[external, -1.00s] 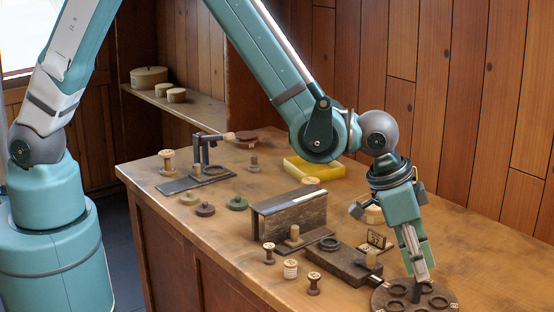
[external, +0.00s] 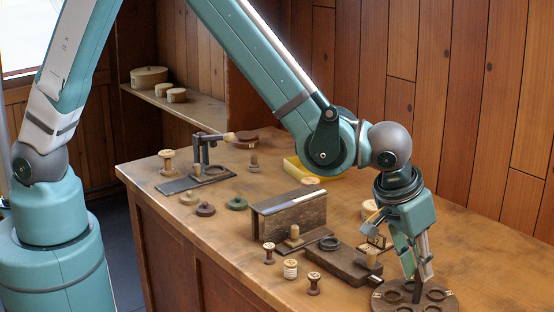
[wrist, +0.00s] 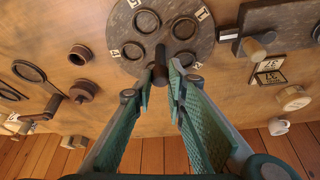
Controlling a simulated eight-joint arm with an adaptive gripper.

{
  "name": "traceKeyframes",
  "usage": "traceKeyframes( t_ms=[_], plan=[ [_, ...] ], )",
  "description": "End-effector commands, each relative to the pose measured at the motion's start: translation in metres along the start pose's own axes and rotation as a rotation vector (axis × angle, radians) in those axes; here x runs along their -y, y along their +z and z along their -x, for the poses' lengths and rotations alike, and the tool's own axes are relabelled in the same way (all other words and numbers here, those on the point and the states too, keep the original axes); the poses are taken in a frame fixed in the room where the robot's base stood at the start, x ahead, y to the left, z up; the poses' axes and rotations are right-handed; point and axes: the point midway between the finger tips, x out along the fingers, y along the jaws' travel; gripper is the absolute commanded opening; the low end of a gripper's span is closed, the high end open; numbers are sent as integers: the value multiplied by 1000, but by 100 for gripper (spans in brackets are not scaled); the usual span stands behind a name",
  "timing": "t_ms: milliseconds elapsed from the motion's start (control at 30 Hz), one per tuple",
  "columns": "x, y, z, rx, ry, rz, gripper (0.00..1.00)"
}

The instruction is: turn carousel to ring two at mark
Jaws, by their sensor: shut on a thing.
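The carousel (external: 447,303) is a dark round disc at the lower right of the external view, with several dark rings and small pale number tags on it. It fills the top middle of the wrist view (wrist: 165,14). My gripper (external: 418,278) points down over the carousel and is shut on the peg, whose lower part shows below the fingertips. In the wrist view the fingers (wrist: 161,82) flank the peg. A pale tag (wrist: 197,65) lies beside the right finger; its number is hard to read.
A dark block (external: 345,262) with a pale peg stands left of the carousel. Small number cards (wrist: 270,70) stand near it. Small spools (external: 291,268), a dark upright board (external: 290,213) and a yellow tray (external: 292,167) are farther left and back.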

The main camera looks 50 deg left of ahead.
Motion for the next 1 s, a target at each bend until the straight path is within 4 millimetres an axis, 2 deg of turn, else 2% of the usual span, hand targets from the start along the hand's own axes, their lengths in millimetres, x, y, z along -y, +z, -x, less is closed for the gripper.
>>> traceKeyframes(
  t_ms=[600,1000],
  plan=[
    [-4,0,-2,1,-207,499,0],
    [-4,-1,-1,0,-269,648,0]
  ],
)
